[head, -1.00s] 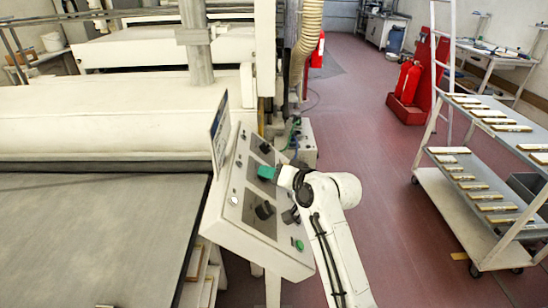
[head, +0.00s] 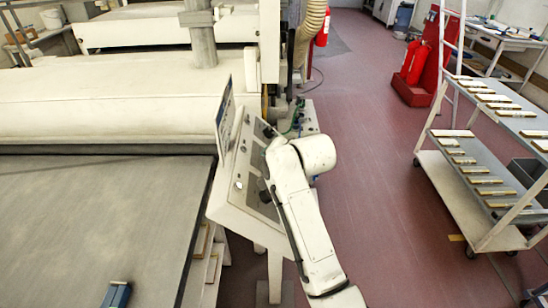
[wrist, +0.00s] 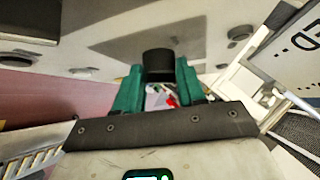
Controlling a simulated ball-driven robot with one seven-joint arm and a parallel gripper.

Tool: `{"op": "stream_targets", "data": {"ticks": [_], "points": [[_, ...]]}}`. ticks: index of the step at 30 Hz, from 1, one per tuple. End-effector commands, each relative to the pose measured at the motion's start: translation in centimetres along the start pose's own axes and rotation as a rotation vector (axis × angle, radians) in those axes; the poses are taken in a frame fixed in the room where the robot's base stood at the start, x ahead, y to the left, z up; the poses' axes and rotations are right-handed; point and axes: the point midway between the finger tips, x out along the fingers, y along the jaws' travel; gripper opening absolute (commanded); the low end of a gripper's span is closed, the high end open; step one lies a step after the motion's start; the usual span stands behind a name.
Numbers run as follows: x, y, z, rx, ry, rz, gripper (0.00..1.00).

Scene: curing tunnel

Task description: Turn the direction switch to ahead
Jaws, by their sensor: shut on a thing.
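The control panel (head: 235,207) is a sloped cream box with grey plates at the right end of the machine. In the wrist view its underside-up face (wrist: 200,20) fills the top. A black knob (wrist: 158,62) stands between the green fingers of my gripper (wrist: 158,78), which are shut on it. I cannot read a label on this knob or see its pointer. In the head view my arm covers the gripper and much of the panel face. One dark knob (head: 264,192) shows beside the arm.
A shelf cart (head: 470,215) with several small boards stands at the right. Red fire extinguishers (head: 415,62) stand farther back. A grey conveyor bed (head: 85,225) lies left of the panel. The red floor between panel and cart is clear.

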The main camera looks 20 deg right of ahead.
Motion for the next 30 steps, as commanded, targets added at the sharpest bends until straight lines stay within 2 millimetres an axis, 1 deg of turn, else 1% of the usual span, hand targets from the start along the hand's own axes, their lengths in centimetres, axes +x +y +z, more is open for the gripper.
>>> {"op": "stream_targets", "data": {"ticks": [10,11,18,26,30], "points": [[-0.06,-0.14,-0.17,0.001,0.004,-0.002,0.09],[-0.06,-0.14,-0.17,0.001,0.004,-0.002,0.40],[-0.03,-0.07,-0.09,0.001,0.002,0.000,0.63],[-0.06,-0.01,-0.03,0.001,0.000,0.001,0.64],[-0.78,0.01,-0.01,0.001,0.001,-0.001,0.64]]}}
